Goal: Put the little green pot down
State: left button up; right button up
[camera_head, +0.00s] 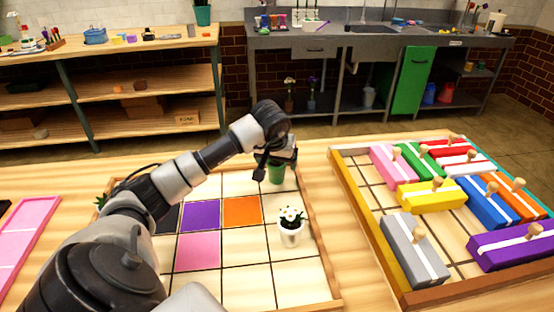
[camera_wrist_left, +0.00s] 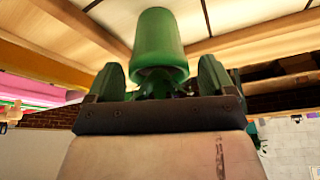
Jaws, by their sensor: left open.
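The little green pot (camera_head: 277,173) is upright at the far right cell of the wooden grid tray (camera_head: 320,262), and it appears to rest on the tray. My left gripper (camera_head: 276,155) is above and around its top. In the left wrist view, which looks upside down, the green pot (camera_wrist_left: 162,40) shows between my left gripper's two fingers (camera_wrist_left: 162,76). The fingers are open, with a gap on each side of the pot. The pot's upper part and any plant in it are mostly hidden by the gripper. My right gripper is not in view.
A white pot with white flowers (camera_head: 291,226) stands nearer in the tray's right column. Purple (camera_head: 201,215), orange (camera_head: 241,211) and pink (camera_head: 198,251) tiles lie in cells. A tray of coloured handled blocks (camera_head: 411,258) is at the right. Table between the trays is clear.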

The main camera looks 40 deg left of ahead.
pick_arm(q)
jog(key=v, duration=1.2)
jog(key=shift+r, duration=0.1)
